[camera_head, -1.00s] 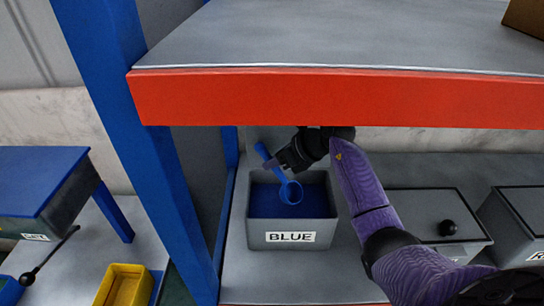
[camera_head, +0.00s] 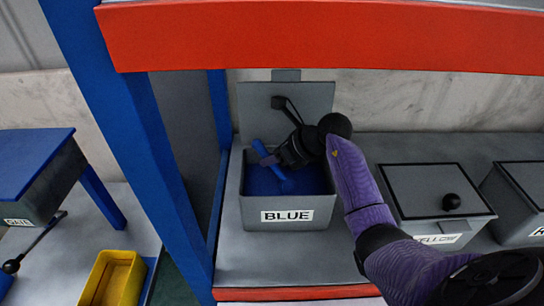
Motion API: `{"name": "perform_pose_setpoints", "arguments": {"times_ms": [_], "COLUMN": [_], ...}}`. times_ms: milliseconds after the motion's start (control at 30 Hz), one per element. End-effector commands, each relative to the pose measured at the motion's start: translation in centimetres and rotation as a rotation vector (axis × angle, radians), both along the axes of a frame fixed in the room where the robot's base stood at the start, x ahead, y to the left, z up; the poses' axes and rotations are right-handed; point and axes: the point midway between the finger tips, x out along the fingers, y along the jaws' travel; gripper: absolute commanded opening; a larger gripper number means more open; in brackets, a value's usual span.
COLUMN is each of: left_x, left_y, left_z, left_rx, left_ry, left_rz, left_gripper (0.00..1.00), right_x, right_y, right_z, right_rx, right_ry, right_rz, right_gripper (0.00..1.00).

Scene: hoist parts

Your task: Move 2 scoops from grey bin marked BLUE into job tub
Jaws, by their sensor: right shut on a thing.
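The grey bin marked BLUE (camera_head: 252,214) stands on the shelf with blue contents (camera_head: 315,182) inside. Its grey lid (camera_head: 312,102) stands open behind it. My right gripper (camera_head: 270,160) is over the bin's left half, shut on the handle of a blue scoop (camera_head: 261,147). The scoop slants down to the right, and its bowl is low in the bin, hard to tell from the blue contents. A yellow tub (camera_head: 116,282), perhaps the job tub, is at the lower left, cut off by the frame. My left gripper is out of view.
A closed grey bin marked YELLOW (camera_head: 432,190) stands to the right, with another closed bin (camera_head: 522,195) beyond it. An orange shelf edge (camera_head: 320,38) runs above. A blue post (camera_head: 130,130) stands between the shelf and the left table, which bears a blue-topped box (camera_head: 35,165).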

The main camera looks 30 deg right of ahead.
Motion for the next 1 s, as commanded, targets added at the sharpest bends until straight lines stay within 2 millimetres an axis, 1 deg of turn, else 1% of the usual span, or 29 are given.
{"name": "perform_pose_setpoints", "arguments": {"times_ms": [267,333,500,700,900,1000], "left_x": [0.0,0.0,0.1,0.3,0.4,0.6], "left_y": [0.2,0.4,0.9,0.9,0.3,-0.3], "left_z": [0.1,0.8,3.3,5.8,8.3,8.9], "left_rx": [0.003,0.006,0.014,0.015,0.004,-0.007], "left_ry": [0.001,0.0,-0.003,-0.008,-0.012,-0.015], "left_rz": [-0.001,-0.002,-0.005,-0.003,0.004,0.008], "left_gripper": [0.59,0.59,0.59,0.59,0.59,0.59], "right_x": [0.0,0.0,0.0,0.0,0.0,0.0], "right_y": [0.0,0.0,0.0,0.0,0.0,0.0], "right_z": [0.1,1.0,4.0,7.1,10.1,11.0], "right_rx": [0.0,-0.001,-0.002,-0.001,-0.002,-0.001], "right_ry": [-0.001,-0.001,-0.002,-0.002,-0.002,-0.001], "right_rz": [0.0,0.0,0.0,0.0,0.0,0.0], "right_gripper": [0.0,0.0,0.0,0.0,0.0,0.0]}}
